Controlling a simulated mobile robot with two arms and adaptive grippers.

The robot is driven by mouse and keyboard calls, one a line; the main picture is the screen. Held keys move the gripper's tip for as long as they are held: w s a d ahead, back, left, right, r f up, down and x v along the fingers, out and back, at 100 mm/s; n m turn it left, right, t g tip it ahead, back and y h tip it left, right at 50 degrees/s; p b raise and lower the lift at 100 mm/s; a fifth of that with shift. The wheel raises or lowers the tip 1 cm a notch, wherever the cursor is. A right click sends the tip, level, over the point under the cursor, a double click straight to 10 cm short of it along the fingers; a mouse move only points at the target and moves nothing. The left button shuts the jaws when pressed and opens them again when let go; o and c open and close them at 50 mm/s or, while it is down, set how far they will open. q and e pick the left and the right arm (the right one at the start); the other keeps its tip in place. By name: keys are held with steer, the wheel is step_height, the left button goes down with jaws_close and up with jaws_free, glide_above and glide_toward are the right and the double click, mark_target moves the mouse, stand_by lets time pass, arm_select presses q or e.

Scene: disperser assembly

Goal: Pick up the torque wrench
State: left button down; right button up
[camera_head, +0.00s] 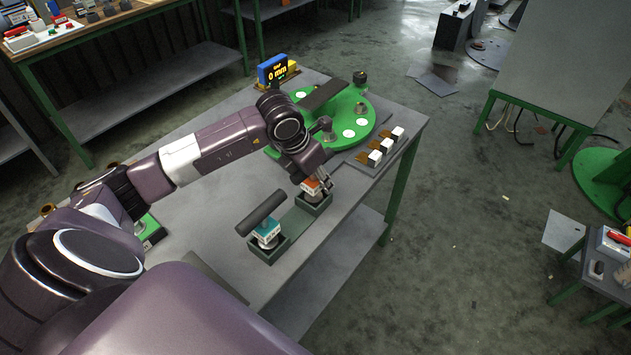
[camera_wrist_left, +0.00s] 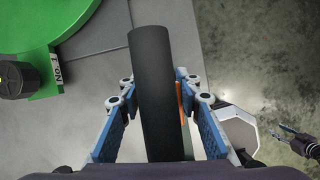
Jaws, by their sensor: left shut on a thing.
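My left gripper (camera_head: 320,186) reaches down to a tool with an orange block (camera_head: 311,187) in the right slot of a grey-green holder (camera_head: 296,222). In the left wrist view its fingers (camera_wrist_left: 163,113) stand on both sides of a dark cylindrical handle (camera_wrist_left: 153,75), taken as the torque wrench, and are shut on it. A strip of orange shows beside the handle. In the head view the arm and gripper hide most of this handle. A second tool with a dark handle (camera_head: 260,212) and teal block (camera_head: 266,231) sits in the left slot.
A green round plate (camera_head: 358,108) and a display (camera_head: 272,70) stand at the back of the table (camera_head: 220,200). Small white blocks (camera_head: 387,145) line its right edge. Blue-and-dark finger-like parts (camera_wrist_left: 288,137), possibly my right gripper, show at the right of the wrist view.

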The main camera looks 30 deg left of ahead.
arm_select(q)
steer(key=shift+r, duration=0.15)
step_height(320, 180, up, 20)
steer(key=b, duration=0.2)
steer(key=shift+b, duration=0.3)
stand_by(0.4)
